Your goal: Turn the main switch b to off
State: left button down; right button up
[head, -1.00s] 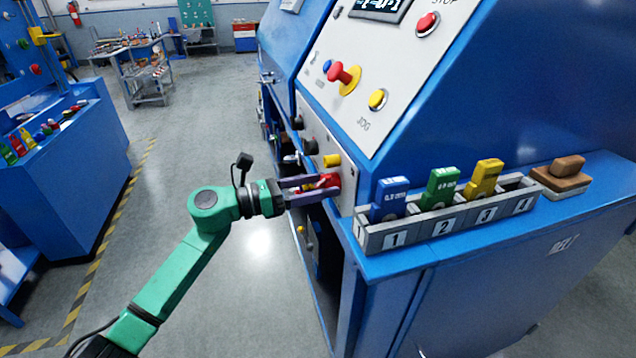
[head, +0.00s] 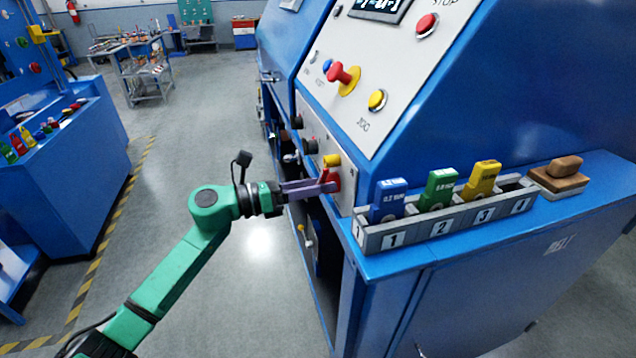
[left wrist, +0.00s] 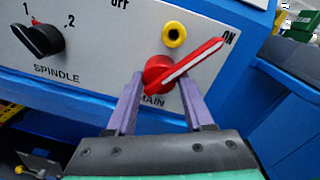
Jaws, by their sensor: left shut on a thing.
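The main switch (left wrist: 160,74) is a red rotary handle with a white line, on a pale panel. In the left wrist view its long end points up and right at the "ON" mark. An "Off" mark stands at the upper left, and the "MAIN" label below is partly covered. My left gripper (left wrist: 162,92) has a purple finger on each side of the handle's hub and is shut on it. In the head view the red switch (head: 334,178) shows at the tips of my left gripper (head: 328,186). My right gripper is not in view.
A yellow round part (left wrist: 174,34) sits just above the switch. A black spindle knob (left wrist: 42,40) is to its left. In the head view a numbered grey rack (head: 450,222) with coloured tags stands on the blue ledge at right. The floor (head: 240,285) beside my arm is clear.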

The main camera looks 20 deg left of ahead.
pick_arm(q)
jog(key=n+p, duration=0.1)
jog(key=n, duration=0.2)
jog(key=shift+r+n+p, duration=0.2)
jog(key=shift+n+p, duration=0.1)
jog(key=shift+p, duration=0.05)
jog(key=n+p, duration=0.3)
jog(key=n, duration=0.1)
jog(key=shift+a, duration=0.1)
jog(key=n+p, duration=0.3)
jog(key=n, duration=0.1)
jog(key=shift+w+n+g, duration=0.1)
jog(key=shift+n+g, duration=0.2)
jog(key=shift+g, duration=0.1)
jog(key=shift+n+p, duration=0.95)
jog(key=shift+n, duration=0.55)
jog(key=shift+f, duration=0.15)
jog(key=shift+c, duration=1.4)
grip_release()
